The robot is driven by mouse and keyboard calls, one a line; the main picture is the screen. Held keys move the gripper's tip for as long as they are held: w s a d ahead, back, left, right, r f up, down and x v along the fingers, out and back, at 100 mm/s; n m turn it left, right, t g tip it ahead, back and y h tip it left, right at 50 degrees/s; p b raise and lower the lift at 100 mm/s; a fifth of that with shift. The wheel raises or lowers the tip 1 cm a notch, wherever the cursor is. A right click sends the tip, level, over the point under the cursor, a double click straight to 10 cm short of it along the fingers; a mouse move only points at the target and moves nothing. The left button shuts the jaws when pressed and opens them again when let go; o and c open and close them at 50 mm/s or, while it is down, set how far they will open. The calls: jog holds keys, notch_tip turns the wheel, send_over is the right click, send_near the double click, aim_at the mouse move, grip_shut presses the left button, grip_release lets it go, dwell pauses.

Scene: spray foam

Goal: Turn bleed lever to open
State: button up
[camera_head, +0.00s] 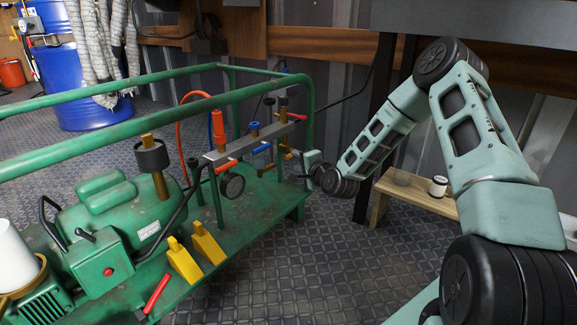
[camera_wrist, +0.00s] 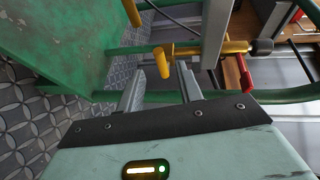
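My gripper (camera_head: 306,172) is at the right end of the green machine's valve manifold (camera_head: 250,142). In the wrist view my gripper (camera_wrist: 161,70) has its two grey fingers apart. A yellow lever (camera_wrist: 161,62) shows just beyond and between the fingertips; I cannot tell whether they touch it. It is joined to a yellow fitting (camera_wrist: 210,47) on the manifold. In the head view a small yellow lever (camera_head: 288,153) shows just left of my gripper. No label shows which lever is the bleed lever. Red (camera_head: 226,166) and blue (camera_head: 262,148) levers are farther left.
A red handle (camera_wrist: 245,72) is right of the fingers in the wrist view. Green frame rails (camera_head: 150,115) surround the machine. A wooden bench (camera_head: 410,190) stands behind my arm. The patterned floor (camera_head: 330,260) right of the machine is clear.

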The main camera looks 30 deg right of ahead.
aim_at(290, 157)
jog(key=w+b, duration=0.1)
jog(key=w, duration=0.1)
jog(key=w+f+b, duration=0.1)
jog(key=w+b, duration=0.1)
jog(key=w, duration=0.1)
jog(key=shift+w+d+f, duration=0.1)
jog(key=shift+w+f, duration=0.05)
jog(key=shift+w, duration=0.65)
grip_shut()
